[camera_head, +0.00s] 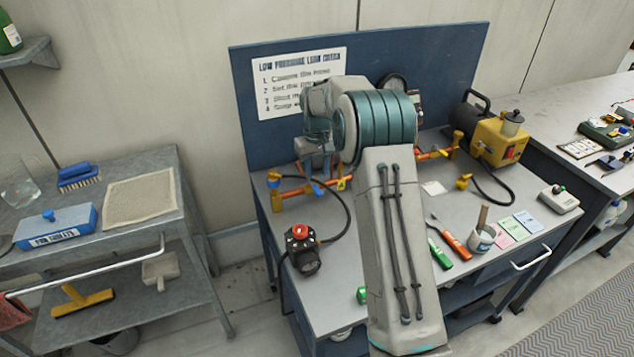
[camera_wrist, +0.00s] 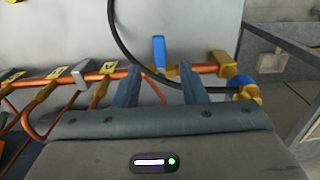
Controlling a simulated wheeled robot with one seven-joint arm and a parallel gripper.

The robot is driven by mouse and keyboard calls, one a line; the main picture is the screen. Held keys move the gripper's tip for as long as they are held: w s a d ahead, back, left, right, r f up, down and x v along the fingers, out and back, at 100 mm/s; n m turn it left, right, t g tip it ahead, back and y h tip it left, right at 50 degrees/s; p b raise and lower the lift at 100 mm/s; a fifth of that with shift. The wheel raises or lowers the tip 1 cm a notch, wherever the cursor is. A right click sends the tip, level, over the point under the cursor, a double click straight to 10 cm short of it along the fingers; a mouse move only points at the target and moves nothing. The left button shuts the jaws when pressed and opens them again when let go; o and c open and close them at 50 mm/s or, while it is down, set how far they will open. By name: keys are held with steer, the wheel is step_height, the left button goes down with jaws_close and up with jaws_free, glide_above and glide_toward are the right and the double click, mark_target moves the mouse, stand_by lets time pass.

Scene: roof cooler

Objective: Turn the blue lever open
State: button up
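The blue lever (camera_wrist: 159,52) sits on a yellow valve body on the copper pipe (camera_wrist: 205,68). In the wrist view it points up the picture, crosswise to the pipe. In the head view a small blue part, seemingly the same lever (camera_head: 317,187), shows just below my gripper (camera_head: 320,163). In the wrist view my gripper (camera_wrist: 160,84) has its two fingers apart, with the lever just beyond and between the tips. Nothing is held. Whether a finger touches the lever cannot be told.
A blue-and-yellow fitting (camera_wrist: 244,88) ends the pipe near the right finger. A black hose (camera_wrist: 125,45) loops past the lever.

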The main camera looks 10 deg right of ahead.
mark_target(317, 189)
step_height(317, 189, down, 6)
steer(key=shift+r+p, duration=0.15)
steer(key=shift+p, duration=0.15)
jaws_close()
